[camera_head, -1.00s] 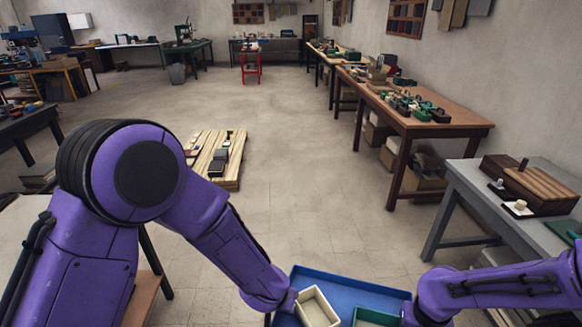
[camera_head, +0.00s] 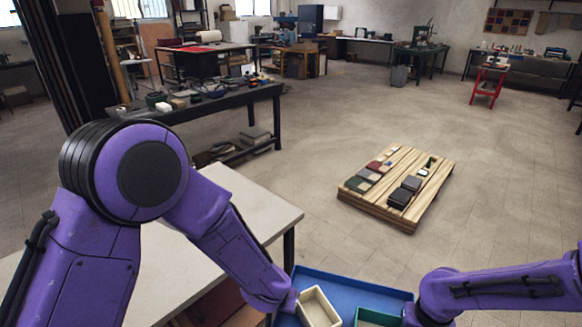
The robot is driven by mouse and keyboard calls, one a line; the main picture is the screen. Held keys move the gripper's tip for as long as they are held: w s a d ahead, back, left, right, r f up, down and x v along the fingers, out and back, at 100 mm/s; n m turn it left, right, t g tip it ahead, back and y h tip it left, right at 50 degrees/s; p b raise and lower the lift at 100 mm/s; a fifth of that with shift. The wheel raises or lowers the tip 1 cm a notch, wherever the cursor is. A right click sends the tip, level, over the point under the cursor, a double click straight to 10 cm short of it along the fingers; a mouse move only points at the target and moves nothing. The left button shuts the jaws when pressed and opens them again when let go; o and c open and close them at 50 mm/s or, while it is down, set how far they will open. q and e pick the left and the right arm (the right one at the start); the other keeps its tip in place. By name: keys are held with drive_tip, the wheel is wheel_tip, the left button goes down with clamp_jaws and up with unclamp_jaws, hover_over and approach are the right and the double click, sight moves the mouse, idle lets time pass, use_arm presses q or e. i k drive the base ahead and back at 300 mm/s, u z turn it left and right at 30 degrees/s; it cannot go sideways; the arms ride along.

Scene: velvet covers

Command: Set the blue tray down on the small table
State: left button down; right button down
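The blue tray (camera_head: 340,287) is at the bottom middle of the head view, cut off by the lower edge. A cream open box (camera_head: 319,308) and a green open box (camera_head: 375,317) are in it. My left gripper (camera_head: 288,303) is at the tray's left side and my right gripper (camera_head: 411,312) at its right side. The tray is held up between them; the fingertips are mostly hidden. A small red stand like a little table (camera_head: 489,85) is far off at the upper right, with small things on top.
A pale-topped table (camera_head: 225,195) is close on my left, under my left arm. A low slatted wooden platform (camera_head: 422,205) with books and small items stands ahead to the right. A dark workbench (camera_head: 240,97) is behind the pale table. The floor between platform and red stand is clear.

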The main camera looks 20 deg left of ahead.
sight(164, 253)
drive_tip(key=u, duration=0.65)
drive_tip(key=i, duration=1.05)
drive_tip(key=u, duration=1.15)
drive_tip(key=i, duration=0.3)
drive_tip(key=u, duration=0.35)
